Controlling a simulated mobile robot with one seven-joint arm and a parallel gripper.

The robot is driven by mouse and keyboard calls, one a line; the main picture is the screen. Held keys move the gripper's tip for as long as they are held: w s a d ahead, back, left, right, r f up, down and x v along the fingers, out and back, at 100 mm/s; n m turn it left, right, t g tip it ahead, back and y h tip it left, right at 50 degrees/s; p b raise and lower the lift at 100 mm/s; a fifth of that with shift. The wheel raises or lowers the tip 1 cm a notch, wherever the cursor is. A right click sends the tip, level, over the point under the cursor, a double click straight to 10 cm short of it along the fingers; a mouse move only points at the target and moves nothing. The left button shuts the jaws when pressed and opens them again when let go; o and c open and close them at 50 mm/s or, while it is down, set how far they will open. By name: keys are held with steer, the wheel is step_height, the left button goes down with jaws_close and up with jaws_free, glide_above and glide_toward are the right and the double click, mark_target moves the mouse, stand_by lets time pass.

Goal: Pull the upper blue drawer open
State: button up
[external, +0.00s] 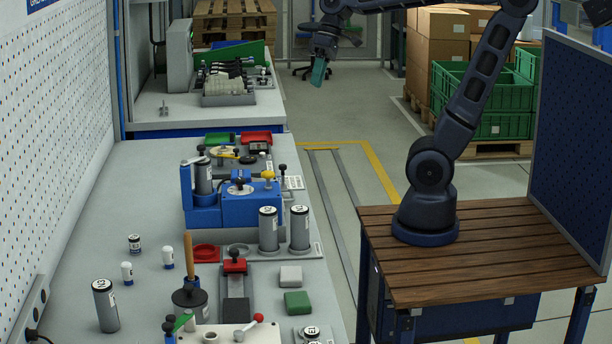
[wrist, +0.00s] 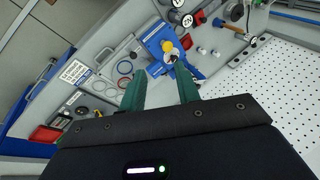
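My gripper (external: 319,72) hangs in the air beyond the near bench, at the upper middle of the external view. In the wrist view its two green fingers (wrist: 161,90) stand apart with nothing between them. A long blue front (wrist: 22,118) lies at the left of the wrist view, beside the bench edge, apart from the fingers. Thin bar handles show near it. I cannot tell which part of it is the upper drawer. No drawer front shows clearly in the external view.
The grey bench (external: 75,250) carries a blue fixture (external: 235,205), grey cylinders (external: 268,229) and red and green trays. The wooden table (external: 500,245) is under my arm. Green crates (external: 480,95) stand behind. Floor between bench and crates is clear.

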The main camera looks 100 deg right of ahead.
steer(key=w+d+r+m+t+y, duration=0.1)
steer(key=w+d+m+t, duration=0.2)
steer(key=d, duration=1.2)
steer(key=w+d+m+t+y, duration=0.1)
steer(key=d+m+t+y, duration=0.3)
steer(key=d, duration=1)
steer(key=s+d+f+m+t+h, duration=0.1)
steer(key=s+d+m+t+h, duration=0.15)
steer(key=s+d, duration=0.5)
steer(key=s+d+m+t+h, duration=0.1)
steer(key=s+d+m+h, duration=0.2)
steer(key=d, duration=0.7)
steer(key=s+d+f+m+t+h, duration=0.1)
steer(key=s+d+t+h, duration=0.15)
steer(key=s+d, duration=0.55)
step_height(320, 180, down, 51)
steer(key=w+d, duration=0.1)
steer(key=w+f, duration=0.1)
steer(key=w, duration=0.9)
steer(key=shift+w+f+g, duration=0.3)
steer(key=shift+f+g, duration=0.05)
steer(key=shift+g, duration=0.05)
jaws_close()
